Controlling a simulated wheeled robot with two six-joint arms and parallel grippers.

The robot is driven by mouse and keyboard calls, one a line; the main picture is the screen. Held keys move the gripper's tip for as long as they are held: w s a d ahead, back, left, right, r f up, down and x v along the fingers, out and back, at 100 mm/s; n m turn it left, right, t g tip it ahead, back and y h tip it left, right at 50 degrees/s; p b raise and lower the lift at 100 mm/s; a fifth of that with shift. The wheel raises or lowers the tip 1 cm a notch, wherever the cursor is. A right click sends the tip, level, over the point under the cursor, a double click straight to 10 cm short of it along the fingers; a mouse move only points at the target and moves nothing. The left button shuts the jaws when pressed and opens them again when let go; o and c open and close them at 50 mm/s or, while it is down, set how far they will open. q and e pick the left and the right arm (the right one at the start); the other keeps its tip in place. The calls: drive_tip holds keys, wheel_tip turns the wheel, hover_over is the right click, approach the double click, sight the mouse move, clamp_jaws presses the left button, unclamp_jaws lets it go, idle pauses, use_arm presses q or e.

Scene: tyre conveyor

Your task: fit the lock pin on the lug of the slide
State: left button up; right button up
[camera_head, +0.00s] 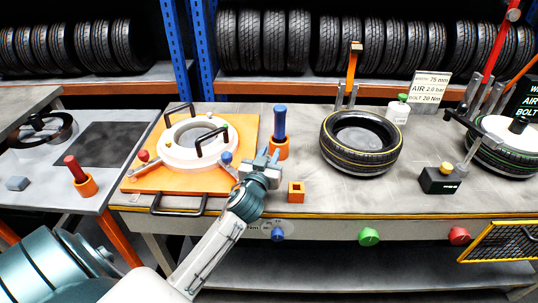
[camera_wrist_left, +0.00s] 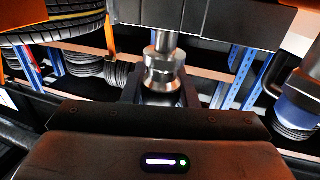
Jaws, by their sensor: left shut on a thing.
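My left gripper (camera_head: 262,165) is over the bench, at the right edge of an orange plate (camera_head: 140,181) that seems to be the slide. In the left wrist view the gripper (camera_wrist_left: 162,88) is shut on a silver, waisted metal piece (camera_wrist_left: 163,68), which seems to be the lock pin. In the head view the held piece is too small to make out. I cannot pick out the lug. My right gripper is not in view.
A blue-handled tool (camera_head: 279,122) stands in an orange holder just behind my gripper. A small orange square socket (camera_head: 296,191) is to its right. A tyre (camera_head: 361,165) lies further right, beside a black box (camera_head: 438,182). A red-handled tool (camera_head: 75,169) stands on the left table.

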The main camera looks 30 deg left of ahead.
use_arm(q)
drive_tip(key=shift+f, duration=0.2)
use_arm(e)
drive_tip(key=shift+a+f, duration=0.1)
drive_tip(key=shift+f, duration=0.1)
use_arm(q)
drive_tip(key=o, duration=1.1)
drive_tip(key=shift+r, duration=0.1)
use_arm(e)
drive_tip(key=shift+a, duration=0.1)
use_arm(q)
drive_tip(key=b+v, duration=0.3)
drive_tip(key=v, duration=0.7)
drive_tip(key=shift+s+d, duration=0.15)
drive_tip(key=shift+s, duration=0.25)
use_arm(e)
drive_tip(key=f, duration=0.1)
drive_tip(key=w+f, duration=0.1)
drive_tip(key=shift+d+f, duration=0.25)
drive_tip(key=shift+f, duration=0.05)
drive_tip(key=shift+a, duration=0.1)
